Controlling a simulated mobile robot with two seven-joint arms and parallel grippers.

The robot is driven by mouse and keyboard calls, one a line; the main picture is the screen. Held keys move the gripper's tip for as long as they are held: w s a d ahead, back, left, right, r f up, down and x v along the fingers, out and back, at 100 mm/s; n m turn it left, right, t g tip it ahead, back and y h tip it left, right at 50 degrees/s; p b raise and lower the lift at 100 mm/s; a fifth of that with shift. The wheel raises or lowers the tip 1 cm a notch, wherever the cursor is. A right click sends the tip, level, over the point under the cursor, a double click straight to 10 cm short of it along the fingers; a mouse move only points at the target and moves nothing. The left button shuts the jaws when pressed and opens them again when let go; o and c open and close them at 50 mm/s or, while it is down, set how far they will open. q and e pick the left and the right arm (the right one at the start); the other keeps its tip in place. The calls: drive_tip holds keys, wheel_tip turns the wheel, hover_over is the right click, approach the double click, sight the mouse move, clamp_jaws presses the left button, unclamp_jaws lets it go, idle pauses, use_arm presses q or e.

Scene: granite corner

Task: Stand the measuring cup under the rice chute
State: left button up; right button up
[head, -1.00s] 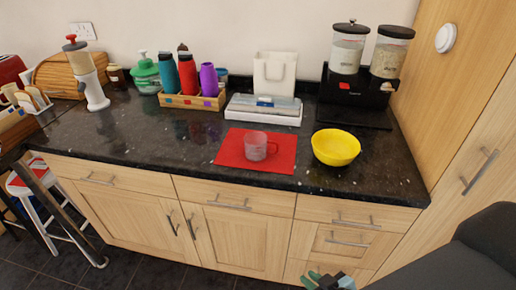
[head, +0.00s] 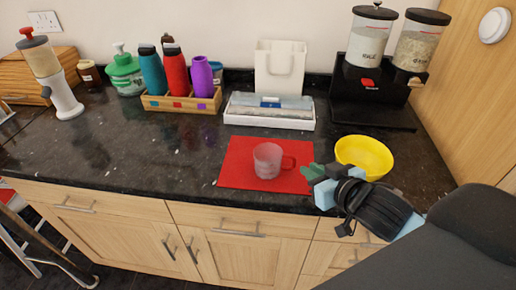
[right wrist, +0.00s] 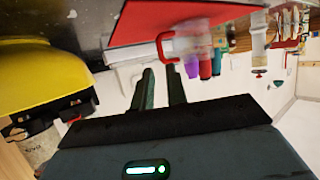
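A clear measuring cup (head: 267,161) with a red handle stands upright on the red mat (head: 235,175). The black dispenser stand (head: 375,92) at the back right carries two lidded canisters, left (head: 370,40) and right (head: 415,52); their labels are too small to read surely. My right gripper (head: 308,173) is by the counter's front edge, right of the cup and in front of the yellow bowl. In the right wrist view its two fingers (right wrist: 161,88) stand apart with nothing between them; the cup (right wrist: 185,46) shows beyond, apart from them. My left gripper is out of view.
The yellow bowl (head: 364,155) stands close to my right gripper, between it and the dispenser. A white tray (head: 268,118) and a wooden crate of bottles (head: 182,103) line the back. The counter left of the mat is clear.

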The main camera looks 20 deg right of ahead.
sight(295, 163)
drive_tip(key=shift+w, duration=0.55)
drive_tip(key=shift+s, duration=0.3)
drive_tip(key=shift+w+f, duration=0.1)
drive_tip(key=shift+w, duration=0.15)
drive_tip(key=shift+x, duration=0.95)
drive_tip(key=shift+w+f, duration=0.1)
drive_tip(key=shift+w, duration=0.05)
drive_tip(key=x, duration=0.5)
drive_tip(key=shift+a+f, duration=0.15)
drive_tip(key=shift+f, duration=0.05)
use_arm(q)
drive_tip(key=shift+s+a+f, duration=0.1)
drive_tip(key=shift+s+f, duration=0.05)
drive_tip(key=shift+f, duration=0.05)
